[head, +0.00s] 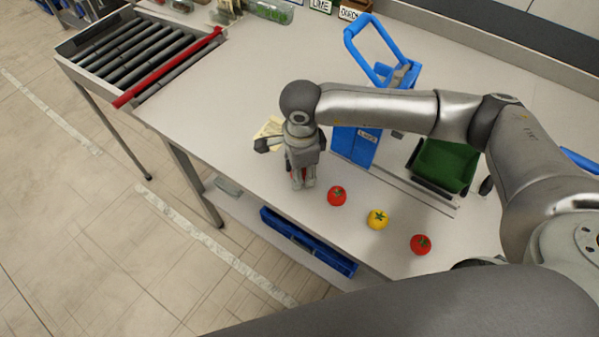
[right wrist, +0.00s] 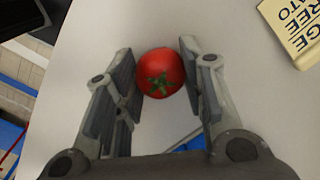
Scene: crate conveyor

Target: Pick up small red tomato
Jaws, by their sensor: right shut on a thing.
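In the right wrist view a small red tomato (right wrist: 160,72) with a green stem sits between the fingers of my right gripper (right wrist: 157,60). The fingers are shut on it, over the pale table top. In the head view my right gripper (head: 303,182) points down near the table's front edge and largely hides this tomato. A red tomato (head: 337,196), a yellow tomato (head: 378,219) and another red tomato (head: 421,244) lie in a row to its right, apart from it. My left gripper is not in view.
A blue container (head: 355,147) and a green crate (head: 443,165) stand behind the tomatoes. A yellowish printed card (right wrist: 294,28) lies near the gripper. A roller conveyor (head: 125,52) with a red bar adjoins the table at upper left. The table between conveyor and gripper is clear.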

